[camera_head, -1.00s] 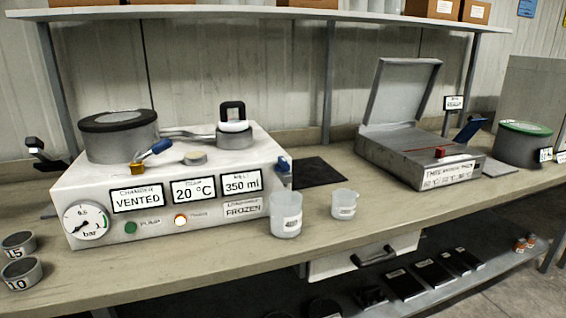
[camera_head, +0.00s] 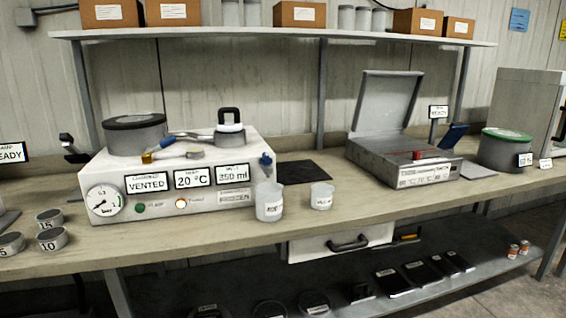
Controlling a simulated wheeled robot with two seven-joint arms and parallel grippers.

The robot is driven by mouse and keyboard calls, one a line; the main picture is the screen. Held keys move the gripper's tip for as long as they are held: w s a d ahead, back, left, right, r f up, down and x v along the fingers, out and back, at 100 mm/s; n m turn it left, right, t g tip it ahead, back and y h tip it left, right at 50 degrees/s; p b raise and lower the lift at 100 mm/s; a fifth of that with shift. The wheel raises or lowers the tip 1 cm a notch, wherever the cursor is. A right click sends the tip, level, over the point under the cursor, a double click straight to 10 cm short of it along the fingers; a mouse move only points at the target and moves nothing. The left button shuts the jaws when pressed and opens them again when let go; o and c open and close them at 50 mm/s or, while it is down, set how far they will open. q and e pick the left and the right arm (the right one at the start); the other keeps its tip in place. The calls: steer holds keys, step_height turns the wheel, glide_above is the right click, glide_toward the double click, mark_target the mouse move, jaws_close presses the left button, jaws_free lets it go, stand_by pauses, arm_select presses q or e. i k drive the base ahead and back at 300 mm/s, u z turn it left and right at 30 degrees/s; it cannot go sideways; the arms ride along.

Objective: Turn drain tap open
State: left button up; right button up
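A white box-shaped machine (camera_head: 240,199) stands on the bench at left, with a gauge and displays reading VENTED, 20 °C and 350 ml. A small blue tap (camera_head: 266,160) sits on its right side near the front; its handle position is too small to read. A blue-handled brass valve (camera_head: 148,157) is on top, in front of the dark-lidded round chamber (camera_head: 135,133). I cannot tell from labels which one is the drain tap. A clear beaker (camera_head: 269,203) stands just below and in front of the side tap. Neither gripper is in view.
A second beaker (camera_head: 321,197) stands to the right, near a black mat (camera_head: 303,172). Small weights (camera_head: 52,239) sit at left. An open-lidded grey device (camera_head: 404,160) and a green-lidded pot (camera_head: 505,150) stand at right. The bench's front edge is mostly clear.

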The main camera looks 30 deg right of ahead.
mark_target(265, 160)
steer(key=z, duration=0.35)
steer(key=i, duration=1)
steer(key=u, duration=0.25)
